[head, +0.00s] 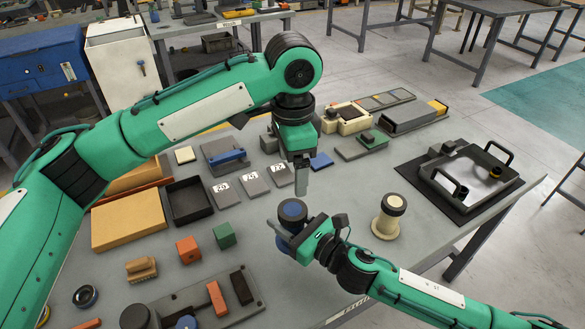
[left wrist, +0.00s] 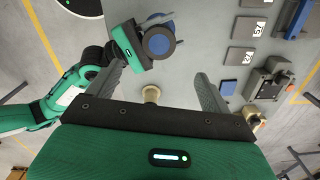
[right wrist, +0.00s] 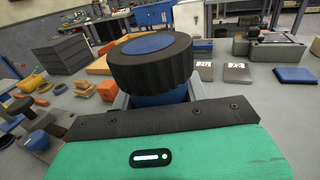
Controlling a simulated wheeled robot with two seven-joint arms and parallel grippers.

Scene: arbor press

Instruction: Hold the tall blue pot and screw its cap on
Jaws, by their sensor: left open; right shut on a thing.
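The blue pot (head: 286,243) is upright in my right gripper (head: 290,240), whose fingers are shut around its body. A black ribbed cap with a blue disc (right wrist: 150,58) sits on top of it in the right wrist view, over the blue pot body (right wrist: 160,97). I cannot tell how tightly the cap is seated. My left gripper (head: 301,180) points down, open and empty, above and behind the pot.
A cream pot with a dark cap (head: 388,222) stands right of my right gripper. Red and green blocks (head: 224,235) and a black open box (head: 187,203) are at the left. Numbered plates (head: 252,183) lie behind.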

